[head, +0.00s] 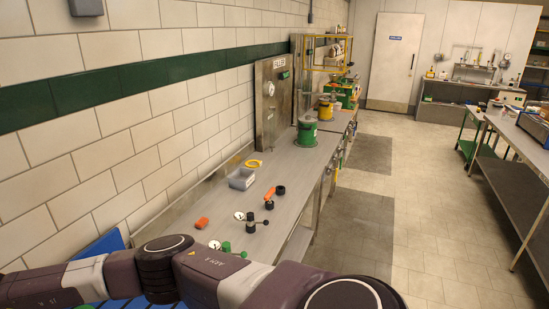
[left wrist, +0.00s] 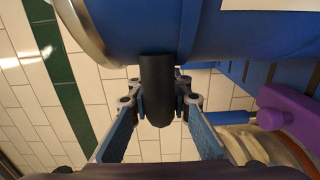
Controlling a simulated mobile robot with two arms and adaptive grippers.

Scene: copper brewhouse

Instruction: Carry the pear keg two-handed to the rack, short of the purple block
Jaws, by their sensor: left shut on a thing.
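In the left wrist view a blue keg (left wrist: 150,30) with a metal rim and part of a white label fills the top; whether the label says pear cannot be seen. My left gripper (left wrist: 157,98) is shut on the keg's black handle (left wrist: 156,75). The purple block (left wrist: 290,112) is at the right, apart from the handle. Blue slats (left wrist: 235,72), likely the rack, show behind the keg; blue parts also show at the lower left of the head view (head: 103,245). My left arm hides much there. The keg and my right gripper are not visible in the head view.
A cream round thing (left wrist: 245,145) lies near the purple block. The floor (head: 420,220) at right is clear.

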